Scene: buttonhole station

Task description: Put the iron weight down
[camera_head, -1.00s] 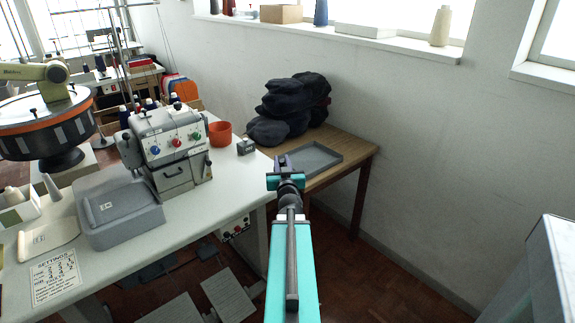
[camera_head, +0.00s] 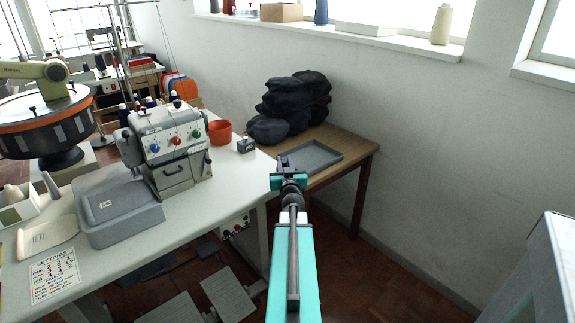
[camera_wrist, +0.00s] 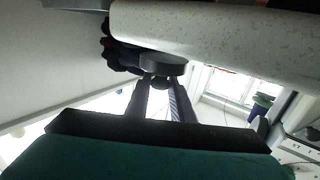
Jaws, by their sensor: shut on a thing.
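My gripper (camera_head: 284,164) is at the far end of my turquoise arm, by the gap between the white machine table and the wooden table in the head view. In the wrist view my gripper (camera_wrist: 160,84) is shut on the iron weight (camera_wrist: 163,64), a dark grey round piece. The weight is beyond the fingertips and overlaps the pale speckled table edge in that view. I cannot tell whether it touches anything. In the head view the weight is hidden by my gripper and wrist.
A grey shallow tray (camera_head: 330,159) and a pile of dark caps (camera_head: 268,128) are on the wooden table (camera_head: 348,141). The white machine table (camera_head: 228,186) holds a grey sewing machine (camera_head: 172,147), an orange pot (camera_head: 220,132) and a small grey block (camera_head: 246,146) near its right end.

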